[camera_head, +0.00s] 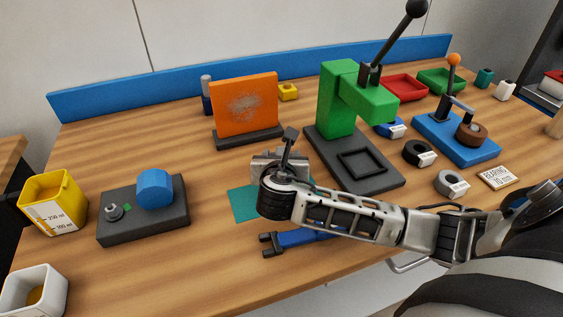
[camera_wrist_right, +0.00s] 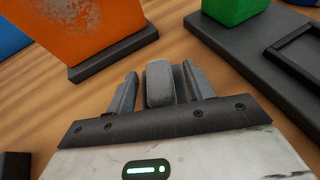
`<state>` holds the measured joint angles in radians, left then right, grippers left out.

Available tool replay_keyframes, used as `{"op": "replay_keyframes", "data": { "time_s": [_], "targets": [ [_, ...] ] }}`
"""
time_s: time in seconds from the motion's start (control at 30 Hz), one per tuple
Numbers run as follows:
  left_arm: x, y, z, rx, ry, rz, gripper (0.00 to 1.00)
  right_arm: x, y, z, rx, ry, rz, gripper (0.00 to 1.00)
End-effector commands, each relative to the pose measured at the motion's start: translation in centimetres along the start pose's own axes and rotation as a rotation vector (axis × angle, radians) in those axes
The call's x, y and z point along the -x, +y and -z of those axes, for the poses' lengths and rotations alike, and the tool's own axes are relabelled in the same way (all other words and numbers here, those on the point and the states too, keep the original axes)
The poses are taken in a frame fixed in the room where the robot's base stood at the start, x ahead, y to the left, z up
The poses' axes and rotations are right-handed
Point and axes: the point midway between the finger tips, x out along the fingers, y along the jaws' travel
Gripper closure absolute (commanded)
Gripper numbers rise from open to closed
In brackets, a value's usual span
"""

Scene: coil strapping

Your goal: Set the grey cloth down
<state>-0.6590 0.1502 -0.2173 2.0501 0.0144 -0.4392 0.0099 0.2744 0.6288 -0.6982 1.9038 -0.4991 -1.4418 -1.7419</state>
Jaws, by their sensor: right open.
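The grey cloth (camera_wrist_right: 160,84) shows in the right wrist view as a small, thick grey pad between the fingers of my right gripper (camera_wrist_right: 161,90). The fingers stand apart, with a visible gap on the pad's left side; the right finger is very close to it. I cannot tell whether the pad rests on the table. In the head view my right gripper (camera_head: 279,160) is in front of the orange panel, above the far part of a teal mat (camera_head: 243,204); the cloth cannot be made out there. My left gripper is not in view.
The orange panel (camera_head: 246,104) has a grey smudge and stands on a dark base. A green press (camera_head: 339,100) stands close on the right. A dark block with a blue knob (camera_head: 155,188) is left. A blue-handled tool (camera_head: 296,238) lies partly under my arm.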

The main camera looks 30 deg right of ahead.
Motion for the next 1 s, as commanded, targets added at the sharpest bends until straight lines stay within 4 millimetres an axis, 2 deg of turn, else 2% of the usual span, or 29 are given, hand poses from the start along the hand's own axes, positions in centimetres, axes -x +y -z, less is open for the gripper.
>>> {"op": "replay_keyframes", "data": {
  "time_s": [0.03,0.1,0.2,0.27,0.3,0.57,0.77,0.87,1.0],
  "targets": [
    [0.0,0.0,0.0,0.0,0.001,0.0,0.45,0.0,0.0,0.0,0.0,0.0,0.0,0.53],
    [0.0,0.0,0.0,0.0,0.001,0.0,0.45,0.0,0.0,0.0,0.0,0.0,0.0,0.72],
    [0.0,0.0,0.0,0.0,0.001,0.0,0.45,0.0,0.0,0.0,0.0,0.0,0.0,0.96],
    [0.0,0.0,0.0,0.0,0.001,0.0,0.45,0.0,0.0,0.0,0.0,-0.001,0.0,0.96],
    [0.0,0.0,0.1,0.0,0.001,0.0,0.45,0.1,0.0,0.0,0.0,-0.001,0.0,1.0],
    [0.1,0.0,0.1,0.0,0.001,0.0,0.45,0.2,0.0,-0.3,-0.001,-0.001,0.0,1.0],
    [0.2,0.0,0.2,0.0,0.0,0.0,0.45,0.9,0.1,-2.3,-0.003,-0.004,-0.001,1.0],
    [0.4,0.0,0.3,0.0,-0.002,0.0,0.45,2.2,0.1,-3.5,-0.003,-0.001,-0.004,1.0],
    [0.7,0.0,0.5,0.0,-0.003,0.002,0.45,6.1,0.1,-5.6,-0.005,-0.002,-0.006,1.0]
  ]
}}
